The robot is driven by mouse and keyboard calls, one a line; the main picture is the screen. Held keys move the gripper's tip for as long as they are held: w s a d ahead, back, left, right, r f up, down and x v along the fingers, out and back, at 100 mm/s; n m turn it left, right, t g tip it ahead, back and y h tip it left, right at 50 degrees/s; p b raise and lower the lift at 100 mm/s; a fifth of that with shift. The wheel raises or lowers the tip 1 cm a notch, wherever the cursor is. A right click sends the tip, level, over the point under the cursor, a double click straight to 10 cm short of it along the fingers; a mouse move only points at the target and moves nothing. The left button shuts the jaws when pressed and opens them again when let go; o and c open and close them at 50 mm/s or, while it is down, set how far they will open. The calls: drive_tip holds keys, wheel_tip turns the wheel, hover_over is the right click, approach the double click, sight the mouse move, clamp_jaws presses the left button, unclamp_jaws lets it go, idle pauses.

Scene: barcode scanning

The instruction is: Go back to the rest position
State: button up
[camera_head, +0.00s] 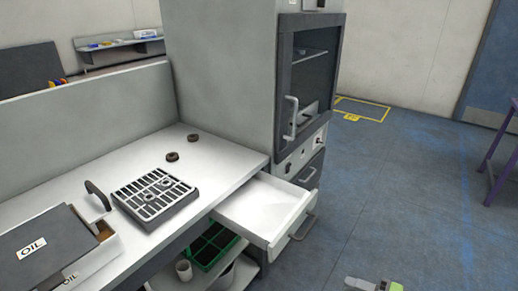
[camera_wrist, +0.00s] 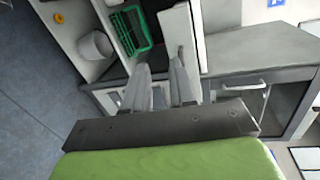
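My gripper (camera_wrist: 161,70) shows in the wrist view with its two grey fingers apart and nothing between them. Below the fingers is the dark gripper bar and my green wrist housing. In the head view, only a small grey and green part of my arm's end (camera_head: 374,285) shows at the bottom edge, over the blue floor and to the right of the workbench. Its fingers cannot be made out there. The open white drawer (camera_head: 262,207) sticks out from under the bench, up and left of my gripper.
A cabinet (camera_head: 222,80) with a glass door stands behind the drawer. The bench (camera_head: 75,187) holds a black grid tray (camera_head: 154,198), two dark rings (camera_head: 172,157) and an OIL box (camera_head: 45,247). A green crate (camera_head: 211,246) sits below.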

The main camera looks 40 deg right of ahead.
drive_tip(key=w+a+r+n+g+p, duration=0.5)
drive_tip(key=w+a+r+n+g, duration=0.4)
drive_tip(key=w+a+r+g, duration=0.5)
drive_tip(key=s+a+r+n+t+h+p, duration=0.2)
drive_tip(key=s+a+r+n+h, duration=0.1)
drive_tip(key=s+a+r, duration=0.2)
drive_tip(key=s+a+r+n+t+h+p, duration=0.2)
drive_tip(key=s+a+r, duration=0.3)
drive_tip(key=a+r, duration=0.4)
wheel_tip(320, 180, up, 3)
drive_tip(key=shift+a+f+n+t+h+p, duration=0.1)
drive_tip(key=shift+a+n+t+h+p, duration=0.2)
drive_tip(key=shift+n+h+p, duration=0.15)
drive_tip(key=shift+d, duration=0.1)
